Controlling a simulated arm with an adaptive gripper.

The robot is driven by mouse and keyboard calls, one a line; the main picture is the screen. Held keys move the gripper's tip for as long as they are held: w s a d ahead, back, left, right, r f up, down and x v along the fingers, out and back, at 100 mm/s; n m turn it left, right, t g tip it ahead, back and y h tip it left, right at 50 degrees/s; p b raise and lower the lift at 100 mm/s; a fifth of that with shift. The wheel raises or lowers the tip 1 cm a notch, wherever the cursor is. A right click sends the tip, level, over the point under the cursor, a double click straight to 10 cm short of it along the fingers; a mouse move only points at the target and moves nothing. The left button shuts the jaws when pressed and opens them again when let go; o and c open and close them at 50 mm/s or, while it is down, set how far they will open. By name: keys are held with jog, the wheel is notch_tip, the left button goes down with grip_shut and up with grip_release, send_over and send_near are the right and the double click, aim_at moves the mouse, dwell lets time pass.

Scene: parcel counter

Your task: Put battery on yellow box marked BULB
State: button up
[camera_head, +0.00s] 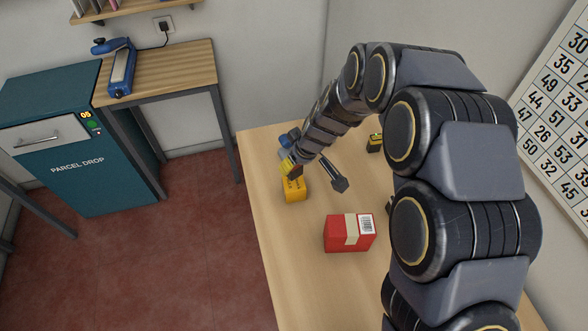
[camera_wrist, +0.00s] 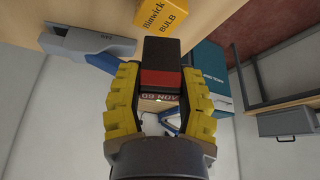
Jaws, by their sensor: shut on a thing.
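My gripper (camera_wrist: 162,85) has yellow fingers and is shut on a black-and-red block, which looks like the battery (camera_wrist: 162,66). In the head view my gripper (camera_head: 291,167) is just above the back of the yellow box (camera_head: 296,191); the arm partly hides the grip. I cannot tell whether the block touches the box. The yellow box sits on the table and also shows at the top of the wrist view (camera_wrist: 168,14), where it reads BULB.
A red box (camera_head: 340,234) with a pale label lies in front on the table (camera_head: 287,275). A dark tool (camera_head: 338,181) lies right of the yellow box. A yellow-and-black item (camera_head: 375,142) stands farther back. A blue item (camera_head: 290,138) is behind my gripper.

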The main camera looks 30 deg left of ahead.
aim_at(294, 172)
jog(key=shift+w+a+f, duration=0.2)
jog(key=shift+f, duration=0.15)
jog(key=shift+w+a+f, duration=0.1)
jog(key=shift+f, duration=1.6)
jog(key=shift+f, duration=0.1)
jog(key=o, duration=1)
jog(key=v, duration=1.2)
